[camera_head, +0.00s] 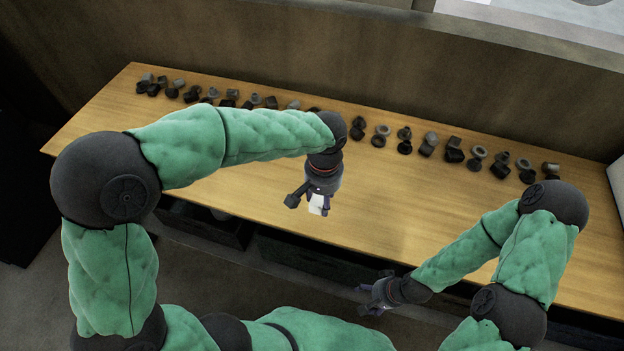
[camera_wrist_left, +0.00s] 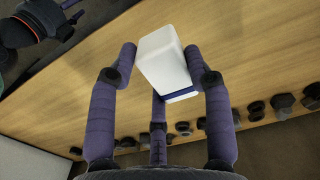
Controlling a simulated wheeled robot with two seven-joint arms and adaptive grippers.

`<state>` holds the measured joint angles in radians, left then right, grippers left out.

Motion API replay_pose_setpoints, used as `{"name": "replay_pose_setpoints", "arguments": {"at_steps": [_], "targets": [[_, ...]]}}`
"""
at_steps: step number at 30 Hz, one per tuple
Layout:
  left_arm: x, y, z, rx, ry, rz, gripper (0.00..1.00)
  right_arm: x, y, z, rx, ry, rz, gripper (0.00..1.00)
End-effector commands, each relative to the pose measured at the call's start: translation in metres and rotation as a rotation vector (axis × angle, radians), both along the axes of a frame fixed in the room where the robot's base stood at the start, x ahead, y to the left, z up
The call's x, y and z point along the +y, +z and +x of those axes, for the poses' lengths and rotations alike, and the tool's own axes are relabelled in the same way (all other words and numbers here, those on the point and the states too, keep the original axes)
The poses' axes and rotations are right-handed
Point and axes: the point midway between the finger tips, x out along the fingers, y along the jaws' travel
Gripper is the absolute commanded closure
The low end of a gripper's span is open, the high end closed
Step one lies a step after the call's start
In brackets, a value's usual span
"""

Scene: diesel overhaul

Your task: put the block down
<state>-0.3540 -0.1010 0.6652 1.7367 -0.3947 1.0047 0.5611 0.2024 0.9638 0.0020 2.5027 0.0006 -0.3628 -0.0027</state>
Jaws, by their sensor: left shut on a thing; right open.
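The block is white with a dark blue band at one end. In the left wrist view the block (camera_wrist_left: 164,56) sits between the fingers of my left gripper (camera_wrist_left: 168,75). In the head view my left gripper (camera_head: 316,194) hangs over the front part of the wooden table (camera_head: 400,205), with the white block (camera_head: 317,203) showing at its tips. I cannot tell the height of the block above the table. My right gripper (camera_head: 370,296) is open and empty, in front of the table's front edge. It also shows in the left wrist view (camera_wrist_left: 62,20).
Several small dark and grey machine parts (camera_head: 428,144) stand in a row along the table's back. Dark bins (camera_head: 205,226) sit below the front edge. The table between the row and the front edge is clear. A wall (camera_head: 330,50) rises behind.

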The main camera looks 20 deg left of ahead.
Motion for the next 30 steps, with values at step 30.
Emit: {"name": "replay_pose_setpoints", "arguments": {"at_steps": [30], "targets": [[0.076, -0.103, 0.1, 0.003, 0.0, 0.0, 0.86, 0.0, -0.028, -0.001, 0.001, 0.0, 0.0, 0.26]]}}
